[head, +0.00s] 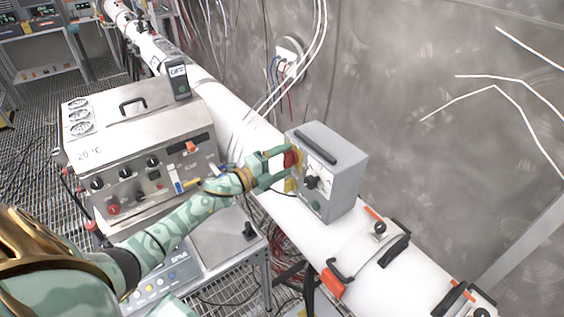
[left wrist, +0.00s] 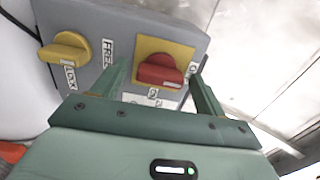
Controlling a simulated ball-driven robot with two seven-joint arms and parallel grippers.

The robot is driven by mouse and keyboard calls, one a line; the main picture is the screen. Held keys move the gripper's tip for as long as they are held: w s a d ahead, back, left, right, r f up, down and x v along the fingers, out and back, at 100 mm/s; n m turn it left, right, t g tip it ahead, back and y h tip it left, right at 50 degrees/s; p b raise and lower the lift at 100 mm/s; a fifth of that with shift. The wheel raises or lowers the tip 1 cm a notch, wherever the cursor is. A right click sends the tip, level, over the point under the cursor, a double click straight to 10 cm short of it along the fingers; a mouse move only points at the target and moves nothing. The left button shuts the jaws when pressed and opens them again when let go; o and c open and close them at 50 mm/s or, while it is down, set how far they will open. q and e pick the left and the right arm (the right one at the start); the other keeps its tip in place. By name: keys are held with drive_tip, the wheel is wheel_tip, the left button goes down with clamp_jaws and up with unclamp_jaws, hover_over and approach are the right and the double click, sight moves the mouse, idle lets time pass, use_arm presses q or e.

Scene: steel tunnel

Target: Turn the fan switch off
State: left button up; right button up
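A grey switch box (head: 335,168) sits on the large white pipe. The left wrist view shows a red rotary knob (left wrist: 160,71) on a yellow plate, and a yellow knob (left wrist: 66,50) beside it near labels reading LOCK and FREE. In the head view the red knob (head: 290,158) is partly hidden by my fingers. My left gripper (head: 286,168) is open at this face, one finger on each side of the red knob. A gap shows between knob and fingers; contact cannot be told. Which knob is the fan switch is not legible. My right gripper is not in view.
A steel control unit (head: 140,140) with dials stands left of the box. The white pipe (head: 310,238) carries orange-and-black clamps (head: 333,283) at lower right. White cables (head: 295,75) hang near the steel wall behind. A dark grated floor lies at left.

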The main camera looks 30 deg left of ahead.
use_arm(q)
drive_tip(key=b+v, duration=0.3)
drive_tip(key=v, duration=1.3)
drive_tip(key=shift+b, duration=0.35)
drive_tip(key=shift+s+a+f, duration=0.1)
drive_tip(key=shift+s, duration=0.05)
